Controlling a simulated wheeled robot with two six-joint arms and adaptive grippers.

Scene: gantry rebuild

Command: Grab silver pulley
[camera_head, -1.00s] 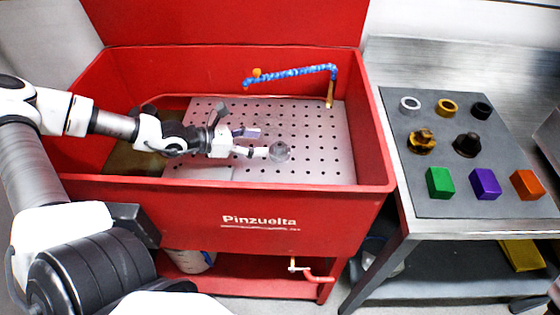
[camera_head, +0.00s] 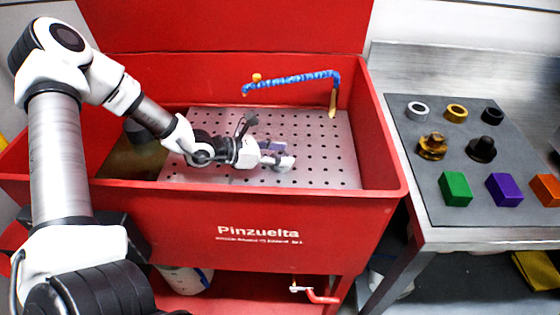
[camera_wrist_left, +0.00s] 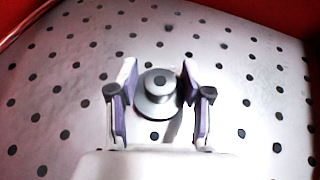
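The silver pulley (camera_wrist_left: 158,98), a round stepped grey piece with a dark centre, stands on the perforated plate in the left wrist view. My left gripper (camera_wrist_left: 159,100) is open, with one purple-lined finger on each side of the pulley. A small gap shows at the left finger; whether the right finger touches is unclear. In the head view my left gripper (camera_head: 284,159) is low over the plate and mostly hides the pulley. My right gripper is not in view.
The perforated plate (camera_head: 325,150) lies in a red wash basin (camera_head: 385,188) with raised walls. A blue hose (camera_head: 290,80) arches at the back. At right, a metal table holds a grey mat (camera_head: 425,180) with rings, dark parts and coloured blocks.

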